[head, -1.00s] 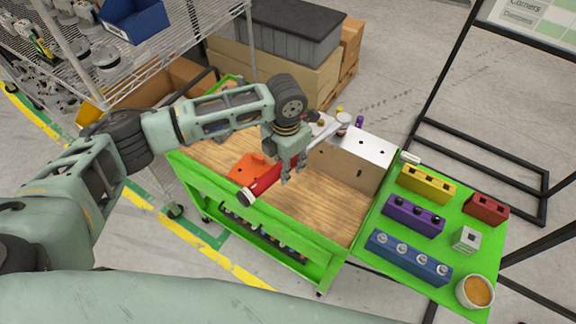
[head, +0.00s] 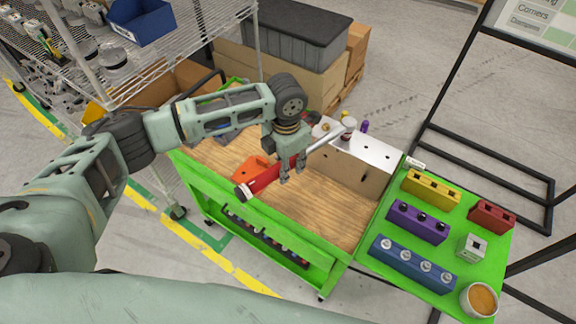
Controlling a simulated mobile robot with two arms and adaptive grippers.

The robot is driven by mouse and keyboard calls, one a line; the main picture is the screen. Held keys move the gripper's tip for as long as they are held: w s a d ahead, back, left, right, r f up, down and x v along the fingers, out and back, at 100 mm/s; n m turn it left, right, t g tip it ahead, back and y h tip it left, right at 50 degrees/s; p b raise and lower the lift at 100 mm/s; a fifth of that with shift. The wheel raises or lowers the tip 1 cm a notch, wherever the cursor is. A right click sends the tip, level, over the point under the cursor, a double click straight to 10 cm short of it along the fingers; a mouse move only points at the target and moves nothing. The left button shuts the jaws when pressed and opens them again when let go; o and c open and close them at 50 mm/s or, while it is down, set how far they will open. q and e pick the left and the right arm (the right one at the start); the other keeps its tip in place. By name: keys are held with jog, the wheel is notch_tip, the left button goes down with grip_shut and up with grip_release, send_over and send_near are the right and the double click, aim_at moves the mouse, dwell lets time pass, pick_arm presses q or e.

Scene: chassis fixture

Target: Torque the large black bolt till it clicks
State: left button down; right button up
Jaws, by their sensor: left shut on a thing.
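My left gripper (head: 290,172) is shut on a torque wrench with a red handle (head: 262,181) and a silver shaft (head: 325,139). The wrench is tilted above the wooden top of the green cart, its head up and to the right over the white-topped chassis box (head: 362,149). The wrench head (head: 348,123) is near the box's back edge. I cannot tell whether it touches a bolt. The large black bolt cannot be made out on the box. My right gripper is not in view.
A green side shelf (head: 450,267) holds yellow (head: 431,189), purple (head: 418,222), blue (head: 413,264) and red (head: 491,216) blocks and a cup (head: 479,300). An orange piece (head: 250,168) lies on the cart. A wire rack (head: 165,57) stands at upper left.

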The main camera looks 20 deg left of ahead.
pick_arm(q)
jog(key=shift+w+a, duration=0.2)
jog(key=shift+a+b, duration=0.1)
jog(key=shift+b, duration=0.25)
jog(key=shift+w+a+m+b, duration=0.3)
jog(key=shift+b, duration=0.2)
jog(key=shift+r+p, duration=1.05)
jog(key=shift+r, duration=0.05)
dwell(0.4)
jog(key=shift+r, duration=0.1)
